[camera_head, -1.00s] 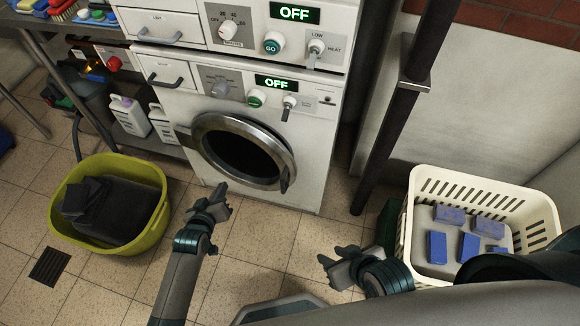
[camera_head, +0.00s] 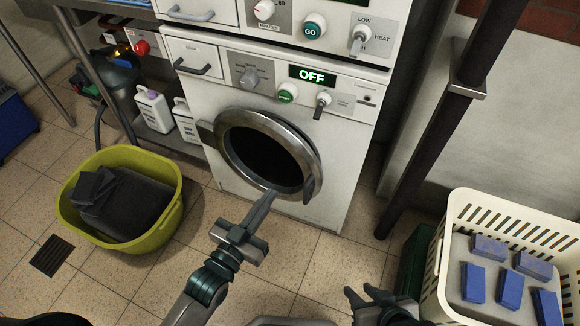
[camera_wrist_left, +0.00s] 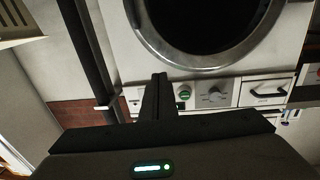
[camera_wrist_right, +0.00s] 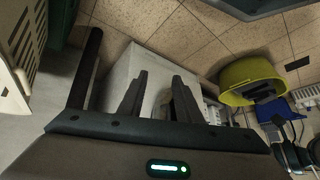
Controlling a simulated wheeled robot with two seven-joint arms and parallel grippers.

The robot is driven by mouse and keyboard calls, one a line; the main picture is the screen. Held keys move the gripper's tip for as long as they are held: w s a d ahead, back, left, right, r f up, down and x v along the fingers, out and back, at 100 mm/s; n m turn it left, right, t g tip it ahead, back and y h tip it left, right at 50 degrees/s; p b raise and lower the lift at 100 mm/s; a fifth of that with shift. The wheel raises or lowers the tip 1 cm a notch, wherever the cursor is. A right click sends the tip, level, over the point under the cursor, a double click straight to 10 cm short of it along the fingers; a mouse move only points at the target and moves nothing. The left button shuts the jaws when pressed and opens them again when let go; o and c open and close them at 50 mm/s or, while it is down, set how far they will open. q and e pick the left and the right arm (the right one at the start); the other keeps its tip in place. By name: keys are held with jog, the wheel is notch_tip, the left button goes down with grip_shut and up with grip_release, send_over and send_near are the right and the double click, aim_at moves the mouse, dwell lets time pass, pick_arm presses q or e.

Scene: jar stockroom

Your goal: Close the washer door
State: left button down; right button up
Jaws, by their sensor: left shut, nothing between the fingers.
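The washer (camera_head: 345,120) is the lower white machine in the head view. Its round door (camera_head: 230,170) has a metal ring around a dark middle, a hinge on the left and a handle (camera_head: 310,188) at lower right. I cannot tell whether the door sits flush or slightly ajar. My left gripper (camera_head: 268,196) is shut and empty, its fingertips overlapping the ring's lower edge in the picture; contact is unclear. The ring also shows in the left wrist view (camera_wrist_left: 190,60), beyond the fingers (camera_wrist_left: 158,92). My right gripper (camera_head: 368,298) is open and empty at lower right, also seen in the right wrist view (camera_wrist_right: 160,95).
A yellow-green tub (camera_head: 165,228) with dark cloth stands on the floor left of the washer. A cream basket (camera_head: 437,262) with blue blocks stands at lower right. A dark post (camera_head: 430,145) rises right of the washer. Tiled floor lies open in front.

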aim_at(300, 151)
pick_arm(q)
jog(key=shift+w+d, duration=0.1)
jog(key=shift+w, duration=0.05)
